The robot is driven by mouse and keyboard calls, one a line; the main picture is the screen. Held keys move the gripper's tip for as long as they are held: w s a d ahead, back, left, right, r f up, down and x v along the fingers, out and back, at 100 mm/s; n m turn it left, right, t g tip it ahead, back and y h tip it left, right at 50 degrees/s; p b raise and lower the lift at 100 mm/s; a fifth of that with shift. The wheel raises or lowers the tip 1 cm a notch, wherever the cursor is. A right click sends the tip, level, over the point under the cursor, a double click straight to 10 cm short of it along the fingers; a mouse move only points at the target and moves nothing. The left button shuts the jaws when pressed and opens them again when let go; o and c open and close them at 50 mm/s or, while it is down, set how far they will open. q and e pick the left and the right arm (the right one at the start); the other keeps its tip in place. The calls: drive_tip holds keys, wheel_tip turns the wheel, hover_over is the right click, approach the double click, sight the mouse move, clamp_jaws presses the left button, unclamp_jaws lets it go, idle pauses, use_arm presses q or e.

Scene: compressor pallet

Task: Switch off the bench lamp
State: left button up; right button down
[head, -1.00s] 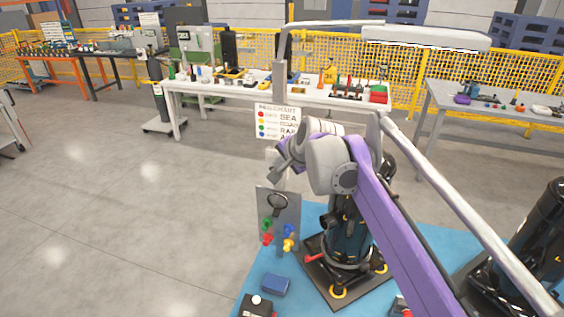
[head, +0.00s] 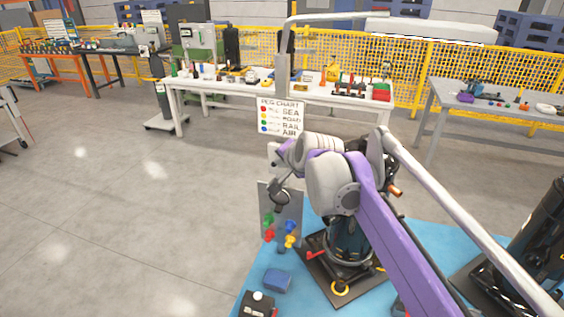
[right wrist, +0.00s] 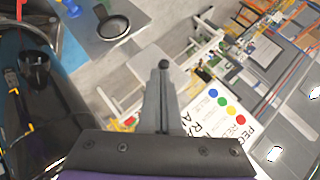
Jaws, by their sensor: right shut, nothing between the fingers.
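The bench lamp (head: 430,32) has a long white head on a grey arm and post, at the top of the head view. Whether it is lit is hard to tell. A black box with a white button (head: 257,297) sits at the bottom edge, on the blue mat (head: 252,281). My right gripper (head: 275,181) is beside the grey peg board (head: 265,200), well above and apart from the box. My left gripper is not in view.
A peg chart (head: 280,117) stands on the lamp post behind my right gripper. A dark compressor (head: 348,240) on a black plate stands right of the peg board. A blue block (head: 277,279) lies near the button box.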

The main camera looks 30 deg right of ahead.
drive_tip(key=shift+s+f, duration=0.1)
drive_tip(key=shift+f, duration=0.1)
drive_tip(key=f, duration=0.1)
drive_tip(key=f+t+h+b, duration=0.1)
drive_tip(key=a+n+t+b, duration=0.1)
drive_tip(key=shift+s+f+h, duration=0.3)
drive_tip(key=shift+f, duration=0.1)
drive_tip(key=shift+r, duration=0.1)
drive_tip(key=shift+r+p, duration=0.7)
drive_tip(key=shift+r, duration=0.05)
